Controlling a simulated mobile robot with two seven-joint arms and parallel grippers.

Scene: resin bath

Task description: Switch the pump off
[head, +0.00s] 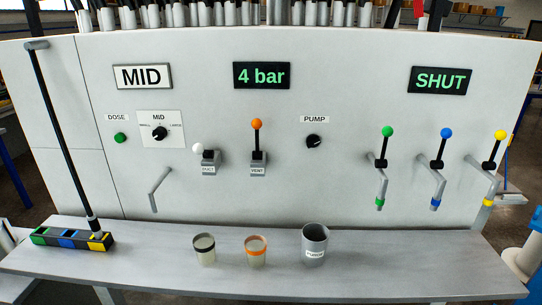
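The pump control is a small black rotary knob (314,141) on the pale front panel (350,185), right of centre in the head view. A white label reading PUMP (314,119) sits just above it. The knob's exact setting is too small to tell. A display (261,75) to its upper left reads 4 bar in green. Neither of my grippers shows in this view, and nothing touches the knob.
Left of the knob are an orange-tipped vent lever (257,124), a white-tipped duct lever (198,148), a MID dial (159,133) and a green dose button (120,138). Three coloured tap levers stand right. Cups line the shelf (400,265); space before the knob is clear.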

